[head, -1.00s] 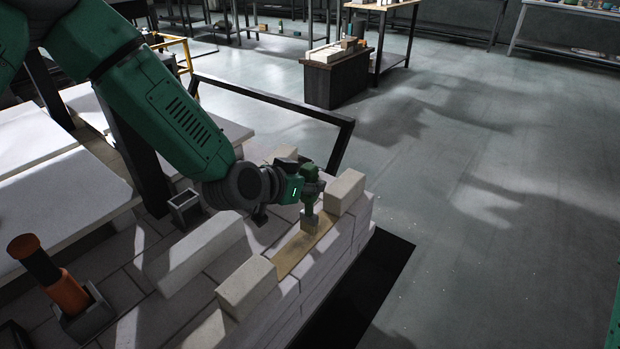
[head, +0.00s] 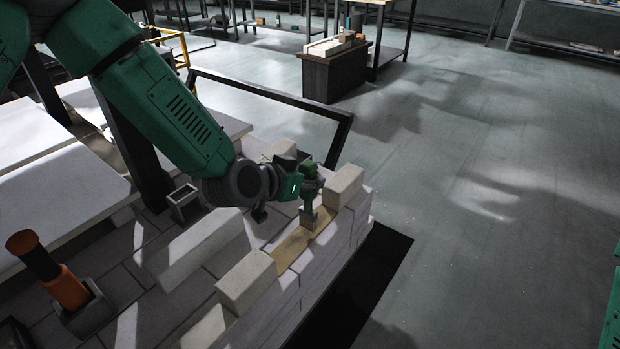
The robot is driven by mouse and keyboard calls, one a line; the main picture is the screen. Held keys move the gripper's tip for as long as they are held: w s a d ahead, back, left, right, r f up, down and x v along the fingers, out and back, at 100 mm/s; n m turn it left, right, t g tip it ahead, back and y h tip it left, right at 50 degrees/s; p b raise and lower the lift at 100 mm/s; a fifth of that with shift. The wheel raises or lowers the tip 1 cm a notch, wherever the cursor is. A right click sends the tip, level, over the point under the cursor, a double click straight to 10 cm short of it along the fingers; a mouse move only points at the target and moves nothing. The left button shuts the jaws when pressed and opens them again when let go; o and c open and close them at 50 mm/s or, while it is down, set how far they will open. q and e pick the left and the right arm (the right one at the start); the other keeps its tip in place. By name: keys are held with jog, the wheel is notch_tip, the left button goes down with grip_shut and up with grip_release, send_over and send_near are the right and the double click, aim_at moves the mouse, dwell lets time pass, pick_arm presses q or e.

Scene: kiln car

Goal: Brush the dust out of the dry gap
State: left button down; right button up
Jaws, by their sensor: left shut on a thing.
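The dry gap (head: 287,252) is a tan, dusty strip on top of the brick wall, between two pale bricks. One brick (head: 246,281) stands at its near end and the other (head: 343,187) at its far end. My left gripper (head: 306,187) is shut on a green-handled brush (head: 308,212), held upright. Its bristle end is down at the far part of the gap, close to the far brick. Whether the bristles touch the surface is hard to tell. The fingertips are partly hidden by the gripper body. My right gripper is not in view.
An orange and black handled tool (head: 62,284) stands in a dark holder at the left. A small grey box (head: 184,204) and a long pale block (head: 195,248) lie on the car top. A black frame bar (head: 268,95) runs behind. Open floor lies to the right.

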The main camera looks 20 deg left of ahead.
pick_arm(q)
jog(key=shift+a, duration=0.25)
jog(key=w+d, duration=0.2)
jog(key=w, duration=0.4)
jog(key=shift+w+d, duration=0.2)
jog(key=shift+d, duration=0.05)
dwell(0.3)
jog(key=shift+f+b, duration=0.6)
jog(key=shift+f, duration=0.3)
dwell(1.4)
jog(key=shift+s, duration=0.15)
